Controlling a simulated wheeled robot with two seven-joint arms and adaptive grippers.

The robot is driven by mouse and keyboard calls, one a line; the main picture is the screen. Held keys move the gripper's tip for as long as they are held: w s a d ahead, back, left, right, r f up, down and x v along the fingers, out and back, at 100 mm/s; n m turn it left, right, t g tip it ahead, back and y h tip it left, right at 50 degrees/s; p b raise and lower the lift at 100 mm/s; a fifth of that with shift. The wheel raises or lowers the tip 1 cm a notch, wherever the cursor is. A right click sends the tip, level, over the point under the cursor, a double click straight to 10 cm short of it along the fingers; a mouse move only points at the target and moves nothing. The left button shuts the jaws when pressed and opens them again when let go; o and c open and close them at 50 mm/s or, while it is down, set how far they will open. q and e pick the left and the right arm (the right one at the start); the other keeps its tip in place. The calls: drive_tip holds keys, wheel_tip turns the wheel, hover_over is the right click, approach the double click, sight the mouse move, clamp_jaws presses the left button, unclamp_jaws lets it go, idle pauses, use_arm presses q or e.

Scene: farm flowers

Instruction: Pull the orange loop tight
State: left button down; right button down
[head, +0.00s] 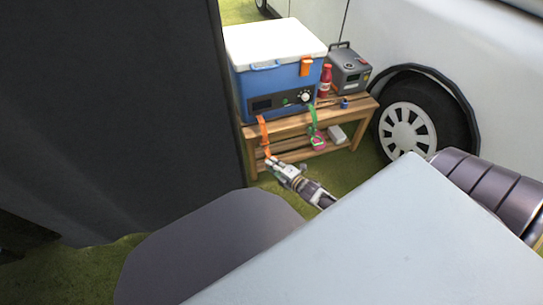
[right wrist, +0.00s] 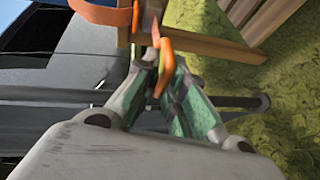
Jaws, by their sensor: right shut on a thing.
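The orange loop (head: 263,135) is a strap that hangs down the front left of the blue cooler (head: 285,85), over the edge of the wooden bench. My right gripper (head: 272,164) is at the strap's lower end, in front of the bench. In the right wrist view the fingers of my right gripper (right wrist: 158,72) are closed on the orange loop (right wrist: 166,60), and a wider orange band (right wrist: 100,12) crosses above them. My left gripper is not in view.
The wooden bench (head: 290,126) also holds a red bottle (head: 325,80) and a grey box (head: 348,70). A green strap (head: 312,116) hangs to the right. A white vehicle with a wheel (head: 407,128) stands at right. A dark panel (head: 110,110) fills the left.

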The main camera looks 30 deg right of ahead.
drive_tip(key=shift+s+a+f+p, duration=0.15)
drive_tip(key=shift+s+f+p, duration=0.1)
drive_tip(key=shift+s, duration=0.2)
drive_tip(key=shift+s+a+f+p, duration=0.1)
drive_tip(key=shift+s+f, duration=0.15)
drive_tip(key=shift+s, duration=0.2)
drive_tip(key=c, duration=1.5)
unclamp_jaws()
drive_tip(key=shift+r, duration=0.1)
drive_tip(key=shift+c, duration=0.2)
drive_tip(key=v, duration=1.2)
drive_tip(key=shift+d, duration=0.2)
